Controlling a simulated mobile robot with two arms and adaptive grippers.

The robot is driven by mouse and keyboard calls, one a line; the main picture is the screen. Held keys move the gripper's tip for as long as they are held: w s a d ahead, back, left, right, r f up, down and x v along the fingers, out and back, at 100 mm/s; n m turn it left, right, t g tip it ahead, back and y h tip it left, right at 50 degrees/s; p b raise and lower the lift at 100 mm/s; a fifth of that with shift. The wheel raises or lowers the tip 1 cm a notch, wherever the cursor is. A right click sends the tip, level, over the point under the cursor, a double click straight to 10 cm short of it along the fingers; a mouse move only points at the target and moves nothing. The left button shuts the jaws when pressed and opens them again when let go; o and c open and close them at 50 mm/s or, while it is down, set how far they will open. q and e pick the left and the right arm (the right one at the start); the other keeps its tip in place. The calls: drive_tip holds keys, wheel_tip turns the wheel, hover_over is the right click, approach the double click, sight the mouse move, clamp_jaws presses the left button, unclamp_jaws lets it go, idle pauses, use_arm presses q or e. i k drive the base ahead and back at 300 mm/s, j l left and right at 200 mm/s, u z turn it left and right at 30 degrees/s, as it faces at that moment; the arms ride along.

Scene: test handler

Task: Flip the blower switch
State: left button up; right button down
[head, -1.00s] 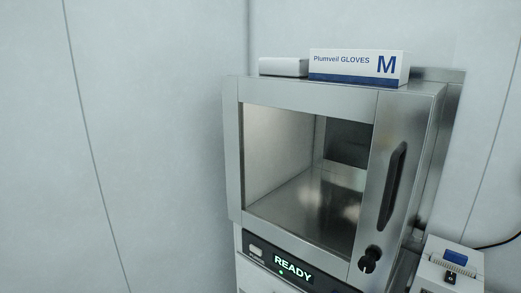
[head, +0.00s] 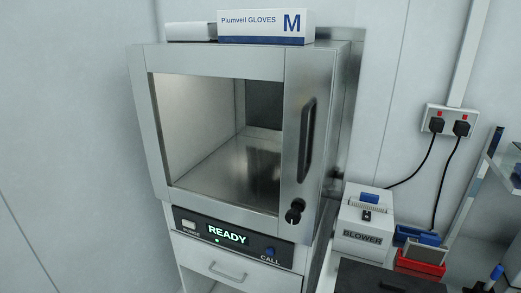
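The blower (head: 363,222) is a small white box labelled BLOWER, standing at the lower right beside the metal cabinet. Neither of my grippers shows in the head view.
The steel cabinet (head: 299,62) has a window, a dark handle and a READY display (head: 227,235). A glove box (head: 262,27) lies on top. A red bin (head: 420,266) stands right of the blower. A wall socket (head: 449,122) holds two black plugs with cables.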

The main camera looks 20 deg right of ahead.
sight(366, 214)
drive_tip(key=k+l+u, duration=0.1)
drive_tip(key=k+l, duration=0.15)
drive_tip(key=l, duration=0.2)
drive_tip(key=k+l+u, duration=0.1)
drive_tip(key=k+l, duration=0.15)
drive_tip(key=l, duration=0.15)
drive_tip(key=k+l+u, duration=0.1)
drive_tip(key=k+l, duration=0.2)
drive_tip(key=l, duration=0.1)
